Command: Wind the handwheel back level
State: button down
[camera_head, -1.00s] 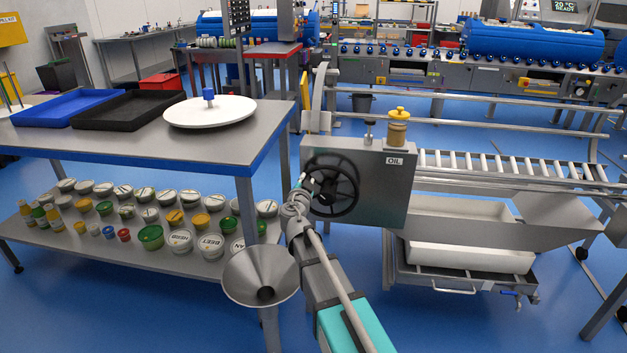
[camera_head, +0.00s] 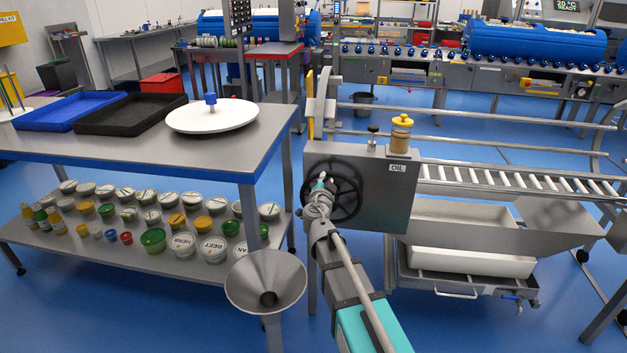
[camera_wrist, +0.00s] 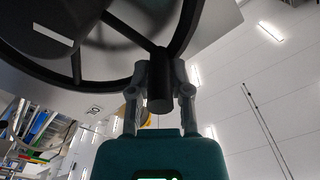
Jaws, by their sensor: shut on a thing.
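The black spoked handwheel (camera_head: 345,184) is on the front of a grey metal gearbox (camera_head: 385,190) labelled OIL. My gripper (camera_head: 322,186) is at the left part of the wheel in the head view and hides some of its rim. In the wrist view, my gripper (camera_wrist: 159,85) is shut on the dark cylindrical handle (camera_wrist: 160,95) of the wheel. The handle sits between the two fingers, and the wheel's rim (camera_wrist: 190,25) and spokes show above it. The inner side of the grip is partly hidden in the head view.
A yellow-capped oil cup (camera_head: 401,134) and a small knob (camera_head: 373,132) stand on the gearbox. A roller conveyor (camera_head: 500,182) runs right. A steel table (camera_head: 225,150) stands left, with a steel funnel (camera_head: 266,283) below its near corner. A yellow upright piece (camera_head: 310,105) shows behind the gearbox.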

jog(key=shift+s+d+f, duration=0.1)
jog(key=shift+s+d, duration=0.2)
jog(key=shift+d, duration=0.55)
jog(key=c, duration=0.6)
grip_release()
jog(key=shift+w+a+f, duration=0.1)
jog(key=shift+f, duration=0.05)
jog(key=shift+o, duration=0.2)
jog(key=s+a, duration=0.2)
jog(key=s, duration=0.9)
jog(key=shift+s+a, duration=0.25)
jog(key=shift+s, duration=0.1)
